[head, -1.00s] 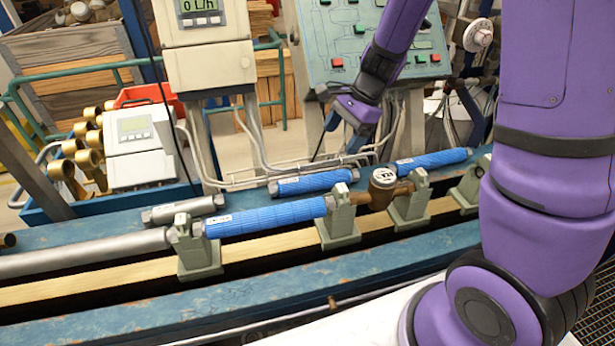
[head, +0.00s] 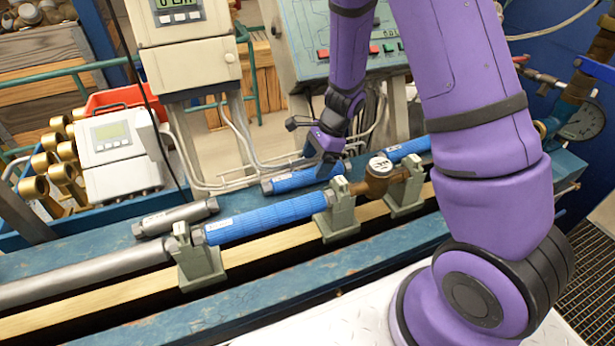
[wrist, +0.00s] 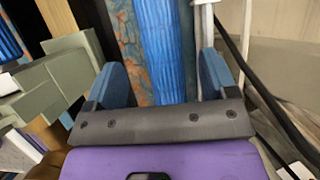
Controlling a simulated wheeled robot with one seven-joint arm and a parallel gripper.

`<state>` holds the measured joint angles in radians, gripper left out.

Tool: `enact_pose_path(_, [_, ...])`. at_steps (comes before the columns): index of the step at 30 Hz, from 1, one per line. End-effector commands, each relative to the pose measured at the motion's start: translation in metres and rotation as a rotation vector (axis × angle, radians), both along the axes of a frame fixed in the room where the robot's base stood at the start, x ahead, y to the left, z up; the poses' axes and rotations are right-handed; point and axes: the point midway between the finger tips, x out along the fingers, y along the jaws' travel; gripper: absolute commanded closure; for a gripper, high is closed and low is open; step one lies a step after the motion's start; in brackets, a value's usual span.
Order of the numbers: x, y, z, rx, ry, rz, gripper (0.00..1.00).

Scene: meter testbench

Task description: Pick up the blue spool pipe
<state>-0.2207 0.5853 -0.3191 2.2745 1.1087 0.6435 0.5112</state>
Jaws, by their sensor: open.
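A blue ribbed spool pipe (head: 292,182) with metal end fittings lies loose on the blue bench, behind the clamped line. My gripper (head: 329,166) is over its right part in the head view and hides some of it. In the wrist view, my open gripper (wrist: 162,85) has its two blue fingers apart, with the blue pipe (wrist: 163,45) running between them in the picture. I cannot tell how far the fingertips are above the pipe. A second blue pipe (head: 265,218) sits in the clamped line in front. A third blue pipe (head: 408,149) lies at the right.
Grey-green clamps (head: 340,212) and a brass meter (head: 379,176) stand close in front of the loose pipe. A bare grey pipe piece (head: 178,217) lies to its left. Thin conduits (head: 235,184) and the sloped control panel (head: 315,35) are behind it.

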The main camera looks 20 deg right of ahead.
Motion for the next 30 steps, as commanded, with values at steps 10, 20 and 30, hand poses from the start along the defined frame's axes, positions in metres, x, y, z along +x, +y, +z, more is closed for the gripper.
enact_pose_path(10, [0.002,0.019,-0.038,0.000,0.002,0.000,0.21])
enact_pose_path(20, [0.002,0.020,-0.041,0.000,0.001,0.001,0.28])
enact_pose_path(30, [0.002,0.020,-0.041,0.000,0.000,0.001,0.98])
